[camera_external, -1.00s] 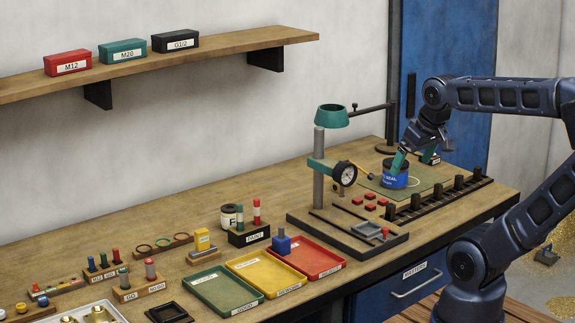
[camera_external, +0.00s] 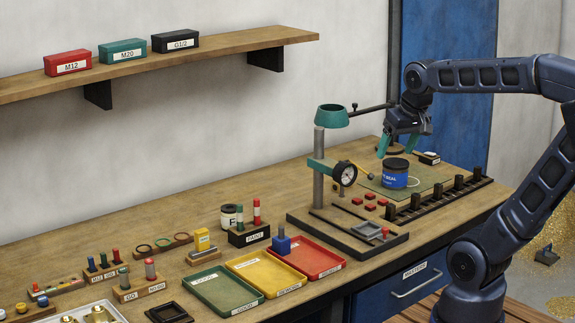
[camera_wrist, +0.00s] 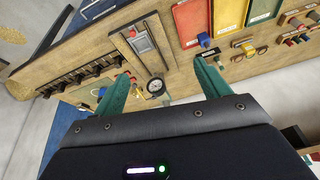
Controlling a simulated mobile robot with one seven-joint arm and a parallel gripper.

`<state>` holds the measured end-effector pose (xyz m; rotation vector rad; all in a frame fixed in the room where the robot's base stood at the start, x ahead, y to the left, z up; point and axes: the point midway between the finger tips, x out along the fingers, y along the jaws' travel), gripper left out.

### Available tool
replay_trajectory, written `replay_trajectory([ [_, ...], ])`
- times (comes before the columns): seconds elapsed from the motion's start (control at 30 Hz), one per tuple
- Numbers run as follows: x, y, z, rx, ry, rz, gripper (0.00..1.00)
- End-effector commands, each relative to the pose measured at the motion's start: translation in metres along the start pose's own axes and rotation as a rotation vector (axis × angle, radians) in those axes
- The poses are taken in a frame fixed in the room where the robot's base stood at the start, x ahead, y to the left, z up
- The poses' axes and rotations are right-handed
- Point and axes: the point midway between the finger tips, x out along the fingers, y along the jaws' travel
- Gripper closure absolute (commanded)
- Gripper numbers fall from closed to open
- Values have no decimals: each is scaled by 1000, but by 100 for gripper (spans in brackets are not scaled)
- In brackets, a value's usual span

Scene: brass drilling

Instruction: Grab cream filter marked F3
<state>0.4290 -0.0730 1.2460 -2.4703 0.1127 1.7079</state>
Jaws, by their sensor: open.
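A cream cylinder (camera_external: 229,217) with a dark top and a label that seems to start with F stands on the bench behind the PAINT block. It is partly hidden, and I cannot read the full mark. My gripper (camera_external: 396,153) is open and empty, far to its right, above the back of the bench near the blue SEAL can (camera_external: 395,174). In the wrist view my gripper (camera_wrist: 162,69) shows its two teal fingers spread apart with nothing between them. I cannot make out the cream cylinder clearly there.
The dial gauge stand (camera_external: 320,175) with its teal ring rises between my gripper and the cylinder. The PAINT block (camera_external: 249,236) holds red-topped sticks in front of the cylinder. Green, yellow and red trays (camera_external: 316,260) lie nearer. Bare wood is left of the cylinder.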

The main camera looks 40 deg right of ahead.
Motion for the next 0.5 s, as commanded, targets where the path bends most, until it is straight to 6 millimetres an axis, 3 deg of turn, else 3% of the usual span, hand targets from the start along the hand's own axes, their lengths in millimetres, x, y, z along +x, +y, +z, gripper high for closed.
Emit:
replay_trajectory([
  [0.27, 12, -22, -72, 207, -60, -2, 25],
  [0.5, 34, -45, -131, 386, -106, 11, 25],
])
